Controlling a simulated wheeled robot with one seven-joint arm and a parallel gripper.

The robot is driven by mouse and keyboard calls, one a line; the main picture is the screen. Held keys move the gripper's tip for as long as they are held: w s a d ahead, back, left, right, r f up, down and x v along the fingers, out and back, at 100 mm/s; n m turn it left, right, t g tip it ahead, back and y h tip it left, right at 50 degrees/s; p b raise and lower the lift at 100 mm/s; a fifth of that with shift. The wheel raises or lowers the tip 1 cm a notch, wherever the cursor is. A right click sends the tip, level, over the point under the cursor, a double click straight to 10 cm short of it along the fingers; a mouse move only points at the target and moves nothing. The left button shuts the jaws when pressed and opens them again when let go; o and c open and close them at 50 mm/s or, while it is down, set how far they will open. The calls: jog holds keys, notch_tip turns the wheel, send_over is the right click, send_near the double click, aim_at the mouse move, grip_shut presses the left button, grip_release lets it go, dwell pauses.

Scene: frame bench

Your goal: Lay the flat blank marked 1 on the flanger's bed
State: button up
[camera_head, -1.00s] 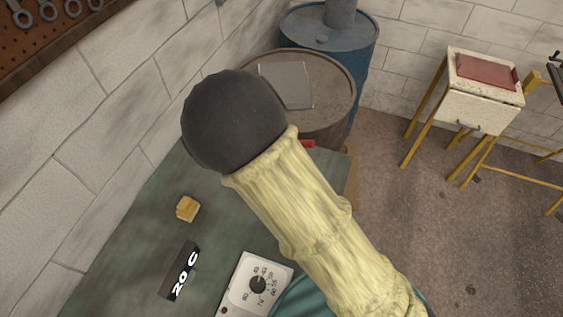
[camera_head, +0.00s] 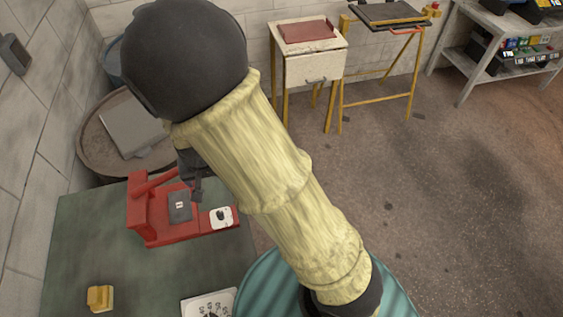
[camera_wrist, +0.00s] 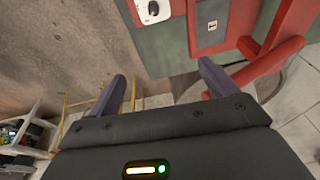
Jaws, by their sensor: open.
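The red flanger (camera_head: 150,227) stands on the green bench top in the head view. A dark flat blank with a white label (camera_head: 180,206), which seems to read 1, lies flat on the flanger's bed. In the wrist view the blank (camera_wrist: 211,38) shows at the top, within the red flanger frame (camera_wrist: 192,28). My gripper (camera_wrist: 160,84) is open, its two fingers apart with nothing between them. In the head view my gripper (camera_head: 196,182) is mostly hidden by my arm. It appears above and beside the blank, apart from it.
The flanger has a white dial plate (camera_head: 221,217). A yellow block (camera_head: 100,298) and another white dial box (camera_head: 208,304) are on the bench (camera_head: 70,240). A drum (camera_head: 95,150) bears a grey plate (camera_head: 136,125). Yellow-legged stands (camera_head: 310,65) and a shelf (camera_head: 480,45) are beyond open floor.

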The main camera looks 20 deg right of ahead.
jog(key=s+d+r, duration=0.4)
jog(key=d, duration=0.4)
jog(key=s+d+r+n, duration=0.1)
jog(key=s+d+r, duration=0.3)
jog(key=d, duration=0.5)
